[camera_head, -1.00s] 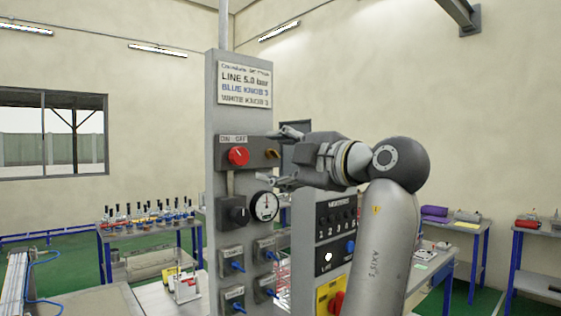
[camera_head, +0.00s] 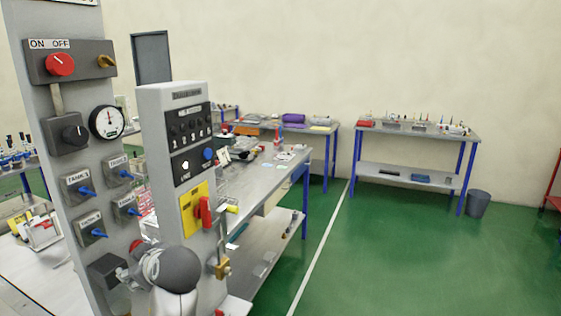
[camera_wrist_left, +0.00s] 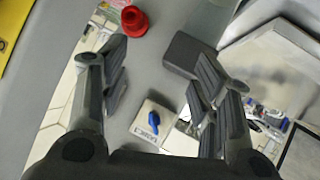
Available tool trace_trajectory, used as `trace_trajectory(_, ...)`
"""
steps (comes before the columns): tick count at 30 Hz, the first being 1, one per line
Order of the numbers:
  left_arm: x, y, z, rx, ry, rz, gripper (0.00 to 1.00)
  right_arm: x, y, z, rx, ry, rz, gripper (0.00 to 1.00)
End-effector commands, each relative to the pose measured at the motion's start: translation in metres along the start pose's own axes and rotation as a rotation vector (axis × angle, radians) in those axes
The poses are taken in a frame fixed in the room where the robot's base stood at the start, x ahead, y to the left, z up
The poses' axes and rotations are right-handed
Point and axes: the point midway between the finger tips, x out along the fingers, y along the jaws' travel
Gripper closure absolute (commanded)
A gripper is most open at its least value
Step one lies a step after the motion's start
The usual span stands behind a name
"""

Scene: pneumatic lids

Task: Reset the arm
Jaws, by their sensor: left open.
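My left gripper (camera_wrist_left: 162,58) is open and empty in the left wrist view, its fingers apart in front of a grey panel. Between and beyond the fingers are a red round button (camera_wrist_left: 133,20), a dark grey box (camera_wrist_left: 185,52) and a blue valve handle (camera_wrist_left: 154,121) on a labelled plate. In the head view, my arm's grey wrist joint shows low at the left, in front of the posts; the fingers are mostly hidden there. My right gripper is out of view.
The tall grey post (camera_head: 42,120) carries a red knob (camera_head: 60,64), a gauge (camera_head: 107,122) and blue tank valves. Beside it stands a control box (camera_head: 150,110) with a red switch (camera_head: 205,213). Workbenches stand behind. The green floor (camera_head: 400,250) at right is clear.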

Motion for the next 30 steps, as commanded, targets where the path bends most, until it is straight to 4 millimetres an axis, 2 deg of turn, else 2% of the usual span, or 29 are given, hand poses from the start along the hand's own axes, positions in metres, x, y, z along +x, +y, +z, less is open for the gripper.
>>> trace_trajectory(1,0.007,-0.021,0.026,0.078,-0.046,0.000,0.43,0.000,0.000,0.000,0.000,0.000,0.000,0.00)
trace_trajectory(7,0.011,-0.093,0.113,0.375,-0.232,0.056,0.43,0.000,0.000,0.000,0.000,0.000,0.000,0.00)
trace_trajectory(11,-0.003,-0.142,0.163,0.564,-0.356,0.116,0.43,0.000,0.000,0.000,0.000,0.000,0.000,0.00)
trace_trajectory(15,-0.029,-0.194,0.209,0.759,-0.489,0.205,0.43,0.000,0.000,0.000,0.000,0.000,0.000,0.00)
trace_trajectory(21,-0.073,-0.247,0.250,0.960,-0.638,0.332,0.43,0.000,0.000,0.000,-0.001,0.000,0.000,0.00)
trace_trajectory(30,-0.132,-0.300,0.280,1.144,-0.797,0.499,0.43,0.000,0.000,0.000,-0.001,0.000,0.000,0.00)
